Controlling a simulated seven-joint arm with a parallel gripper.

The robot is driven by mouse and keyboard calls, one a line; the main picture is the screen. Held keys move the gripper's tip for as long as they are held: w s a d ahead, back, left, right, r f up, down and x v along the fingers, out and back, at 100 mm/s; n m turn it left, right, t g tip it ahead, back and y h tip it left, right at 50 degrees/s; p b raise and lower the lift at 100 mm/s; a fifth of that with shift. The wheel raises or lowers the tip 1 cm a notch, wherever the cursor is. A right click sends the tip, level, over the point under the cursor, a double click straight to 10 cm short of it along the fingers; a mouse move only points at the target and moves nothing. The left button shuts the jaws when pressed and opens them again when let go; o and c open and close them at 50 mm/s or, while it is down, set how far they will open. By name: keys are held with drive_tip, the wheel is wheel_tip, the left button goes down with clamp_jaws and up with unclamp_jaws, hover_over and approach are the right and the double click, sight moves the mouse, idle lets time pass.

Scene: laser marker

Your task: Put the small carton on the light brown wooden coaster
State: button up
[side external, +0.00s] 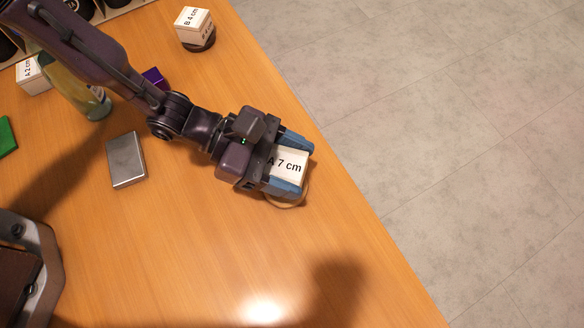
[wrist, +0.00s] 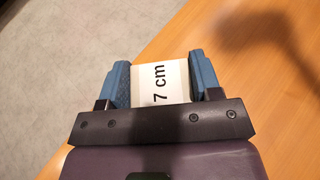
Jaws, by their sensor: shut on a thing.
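A white carton marked "A 7 cm" (side external: 287,167) is held between the blue fingers of my gripper (side external: 300,168), near the table's right edge. In the wrist view, the carton (wrist: 160,83) fills the space between both fingers of my gripper (wrist: 158,66), with "7 cm" readable. The light brown coaster (side external: 288,205) shows only as a thin round rim below the lower finger and carton. The rest of it is hidden. I cannot tell whether the carton touches it.
A white block marked "B 4 cm" (side external: 193,22) sits on a dark round coaster (side external: 203,44) at the top. A grey metal box (side external: 126,160), a purple block (side external: 154,77), a glass bottle (side external: 85,92), another white block (side external: 34,76) and a green object (side external: 6,136) stand left.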

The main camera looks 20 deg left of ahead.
sight(292, 175)
drive_tip(key=shift+f, duration=1.6)
drive_tip(key=shift+f, duration=0.1)
drive_tip(key=o, duration=1)
drive_tip(key=shift+c, duration=0.2)
drive_tip(key=v, duration=1.2)
